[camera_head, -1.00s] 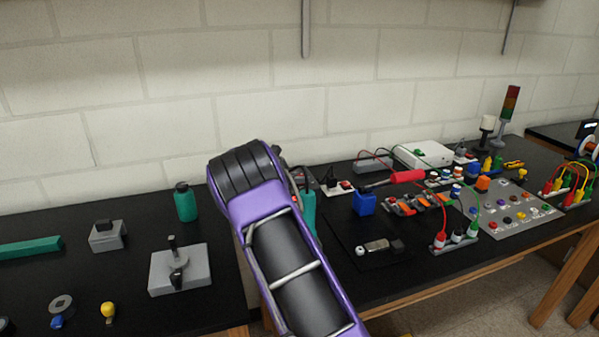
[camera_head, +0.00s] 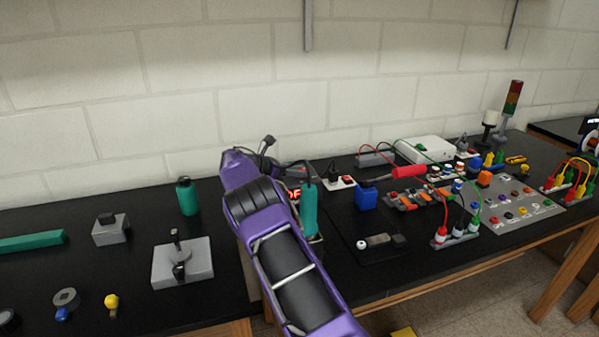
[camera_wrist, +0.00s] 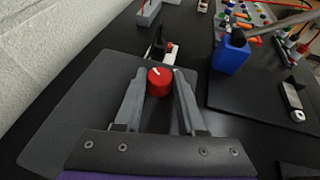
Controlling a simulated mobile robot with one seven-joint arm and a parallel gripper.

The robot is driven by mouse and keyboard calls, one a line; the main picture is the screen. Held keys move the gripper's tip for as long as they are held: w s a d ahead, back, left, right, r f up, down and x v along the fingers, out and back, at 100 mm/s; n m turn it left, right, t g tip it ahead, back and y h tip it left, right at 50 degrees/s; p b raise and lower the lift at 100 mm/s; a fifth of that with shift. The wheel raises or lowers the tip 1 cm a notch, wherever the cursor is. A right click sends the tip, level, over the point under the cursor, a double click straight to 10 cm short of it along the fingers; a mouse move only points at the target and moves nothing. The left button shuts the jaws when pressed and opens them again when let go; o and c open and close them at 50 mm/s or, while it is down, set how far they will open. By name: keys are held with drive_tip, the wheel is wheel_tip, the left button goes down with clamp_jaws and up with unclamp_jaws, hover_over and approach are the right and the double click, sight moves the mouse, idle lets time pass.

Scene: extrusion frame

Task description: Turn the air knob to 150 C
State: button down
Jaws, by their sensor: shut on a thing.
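A red round knob (camera_wrist: 159,83) with a short white mark on its top shows in the wrist view, between my fingertips. My gripper (camera_wrist: 152,76) is shut on it, one grey finger on each side. The white mark points to the upper left in the picture. No scale or temperature label around the knob can be read. In the head view my purple arm hides the gripper and the knob.
A blue container (camera_head: 366,197) and a black mat (camera_head: 350,222) lie right of the arm. A teal bottle (camera_head: 187,197) and a grey fixture (camera_head: 183,262) stand left. The wall is close behind. Several leads and connectors crowd the bench's right side.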

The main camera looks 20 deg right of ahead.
idle(0.3)
drive_tip(key=c, duration=0.5)
unclamp_jaws()
drive_tip(key=v, duration=1.7)
drive_tip(key=shift+a, duration=0.25)
